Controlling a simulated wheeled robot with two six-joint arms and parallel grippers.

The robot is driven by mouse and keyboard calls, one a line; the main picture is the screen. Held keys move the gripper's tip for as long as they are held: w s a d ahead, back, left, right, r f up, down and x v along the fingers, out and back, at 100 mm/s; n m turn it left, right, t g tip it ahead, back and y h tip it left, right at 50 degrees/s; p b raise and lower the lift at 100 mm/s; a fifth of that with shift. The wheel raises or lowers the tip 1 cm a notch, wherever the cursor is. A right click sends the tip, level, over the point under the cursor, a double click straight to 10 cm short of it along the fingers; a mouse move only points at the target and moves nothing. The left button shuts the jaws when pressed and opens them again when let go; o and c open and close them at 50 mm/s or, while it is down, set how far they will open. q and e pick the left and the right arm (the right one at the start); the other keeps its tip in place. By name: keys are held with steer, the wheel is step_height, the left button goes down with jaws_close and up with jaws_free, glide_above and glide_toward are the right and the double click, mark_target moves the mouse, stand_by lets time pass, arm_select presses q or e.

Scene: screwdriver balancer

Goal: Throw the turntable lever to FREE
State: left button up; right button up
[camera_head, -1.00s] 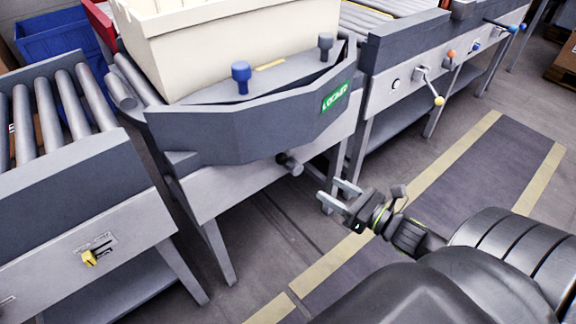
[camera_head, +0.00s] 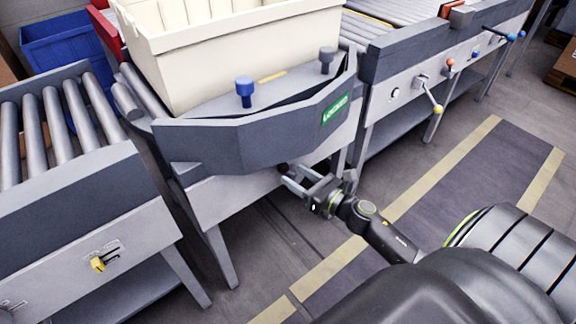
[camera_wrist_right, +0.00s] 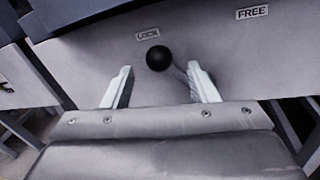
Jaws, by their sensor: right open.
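The turntable lever shows in the right wrist view as a black ball knob (camera_wrist_right: 159,58) on a grey rod that runs down to the right. The knob is just below the LOCK label (camera_wrist_right: 148,35); the FREE label (camera_wrist_right: 252,13) is further right. My right gripper (camera_wrist_right: 161,78) is open, with one finger on each side of the knob and rod. I cannot tell whether a finger touches them. In the head view the right gripper (camera_head: 297,178) is under the turntable's grey front guard (camera_head: 235,143). The green sign (camera_head: 335,109) there appears to read LOCKED. My left gripper is out of view.
A roller conveyor with a yellow switch (camera_head: 98,264) is on the left. Another conveyor with a yellow-knobbed lever (camera_head: 437,109) is on the right. Floor in front is clear.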

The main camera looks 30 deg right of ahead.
mark_target(288, 172)
steer(key=shift+x, duration=1.9)
steer(key=shift+s, duration=0.1)
steer(key=shift+c, duration=0.4)
jaws_close()
